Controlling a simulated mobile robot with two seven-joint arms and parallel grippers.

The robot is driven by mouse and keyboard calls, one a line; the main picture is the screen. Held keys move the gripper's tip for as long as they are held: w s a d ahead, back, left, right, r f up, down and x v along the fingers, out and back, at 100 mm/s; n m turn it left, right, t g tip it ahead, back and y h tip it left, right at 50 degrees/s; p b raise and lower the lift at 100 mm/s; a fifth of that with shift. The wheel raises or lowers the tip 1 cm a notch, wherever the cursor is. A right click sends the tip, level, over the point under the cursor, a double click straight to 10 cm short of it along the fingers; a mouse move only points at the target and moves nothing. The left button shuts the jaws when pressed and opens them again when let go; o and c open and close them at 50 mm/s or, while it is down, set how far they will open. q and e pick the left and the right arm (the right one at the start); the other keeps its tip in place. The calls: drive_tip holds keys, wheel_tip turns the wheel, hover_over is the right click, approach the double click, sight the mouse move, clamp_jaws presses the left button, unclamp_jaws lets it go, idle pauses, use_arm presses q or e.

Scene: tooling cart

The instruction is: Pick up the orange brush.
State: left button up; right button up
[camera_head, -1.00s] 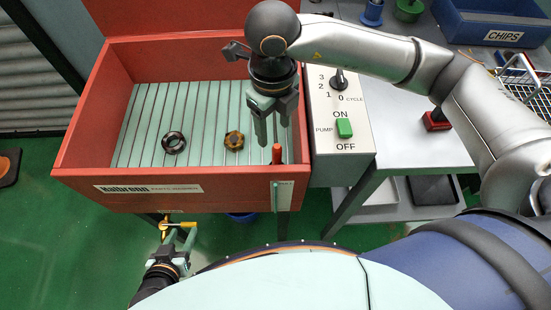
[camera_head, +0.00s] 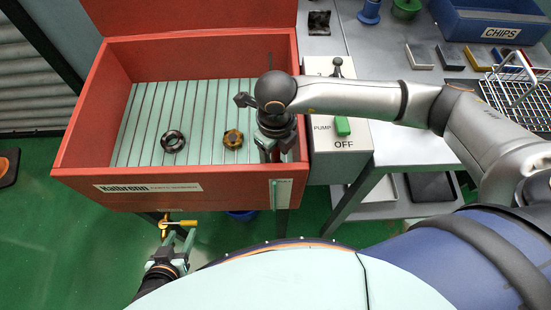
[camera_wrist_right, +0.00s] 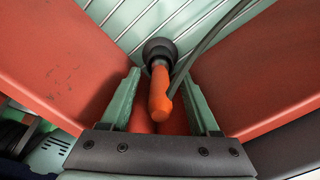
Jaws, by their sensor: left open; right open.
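The orange brush (camera_wrist_right: 160,95) stands in the near right corner of the red washer basin (camera_head: 85,140). In the right wrist view its orange handle points toward me and a dark round end lies beyond it. In the head view my right arm hides it. My right gripper (camera_head: 272,155) is open over that corner. In the wrist view its green fingers (camera_wrist_right: 160,88) lie on either side of the handle, with gaps visible; contact cannot be told. My left gripper (camera_head: 180,238) is open and empty in front of the basin, by a yellow-handled valve (camera_head: 180,223).
A black ring (camera_head: 173,141) and a brown nut-like part (camera_head: 233,139) lie on the slatted basin floor. The basin walls stand close around my right gripper. A control box with a green switch (camera_head: 342,126) adjoins on the right. A dark hose (camera_wrist_right: 205,42) passes beside the brush.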

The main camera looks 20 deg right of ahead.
clamp_jaws()
idle(0.4)
